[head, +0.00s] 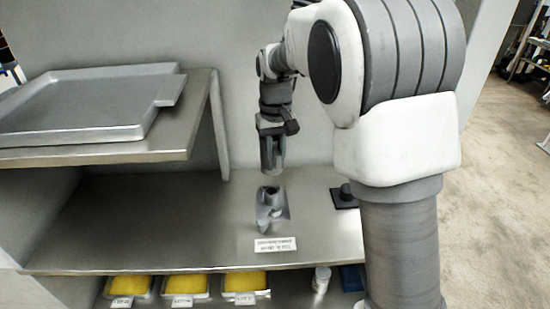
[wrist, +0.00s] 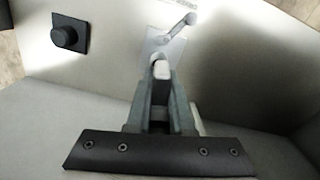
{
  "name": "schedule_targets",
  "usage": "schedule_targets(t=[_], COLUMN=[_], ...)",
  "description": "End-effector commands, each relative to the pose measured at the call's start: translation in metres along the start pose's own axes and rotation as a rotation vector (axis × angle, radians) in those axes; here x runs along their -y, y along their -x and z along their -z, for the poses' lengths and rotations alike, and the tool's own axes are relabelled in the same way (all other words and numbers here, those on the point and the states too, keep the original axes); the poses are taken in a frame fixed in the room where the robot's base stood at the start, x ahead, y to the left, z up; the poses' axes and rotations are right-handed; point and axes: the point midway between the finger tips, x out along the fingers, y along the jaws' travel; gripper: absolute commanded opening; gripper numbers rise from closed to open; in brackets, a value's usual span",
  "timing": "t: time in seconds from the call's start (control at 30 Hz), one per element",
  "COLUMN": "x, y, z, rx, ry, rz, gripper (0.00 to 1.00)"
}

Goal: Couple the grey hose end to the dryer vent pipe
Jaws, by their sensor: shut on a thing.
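My gripper (head: 272,168) points down above the lower metal shelf. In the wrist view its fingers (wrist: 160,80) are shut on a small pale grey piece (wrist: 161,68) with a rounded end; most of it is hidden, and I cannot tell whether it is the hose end. Just below my gripper, a grey fitting (head: 268,197) with a short upright part stands on a grey plate (head: 284,209). The wrist view shows this plate (wrist: 158,48) with a lever-like arm (wrist: 178,30), beyond my fingertips. I cannot make out a hose or clearly identify a vent pipe.
A black knob on a square base (head: 345,194) is right of the plate, also in the wrist view (wrist: 66,37). A white label (head: 275,244) lies in front. A raised shelf with a metal tray (head: 75,125) is at left. Yellow-filled trays (head: 186,285) sit below. The lower shelf's left is clear.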

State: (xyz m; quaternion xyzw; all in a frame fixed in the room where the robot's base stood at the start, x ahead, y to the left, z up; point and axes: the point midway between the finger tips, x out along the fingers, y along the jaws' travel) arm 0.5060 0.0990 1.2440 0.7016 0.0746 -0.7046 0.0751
Motion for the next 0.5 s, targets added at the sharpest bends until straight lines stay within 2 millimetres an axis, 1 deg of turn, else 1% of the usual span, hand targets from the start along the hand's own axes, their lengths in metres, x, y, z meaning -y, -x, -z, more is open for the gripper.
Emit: schedule_targets(t=[0.03,0.5], x=[0.000,0.001], y=[-0.006,-0.058], z=[0.000,0.001], rx=[-0.002,-0.003], ry=[0.000,0.001], rz=[0.000,0.001], gripper=[0.00,0.00])
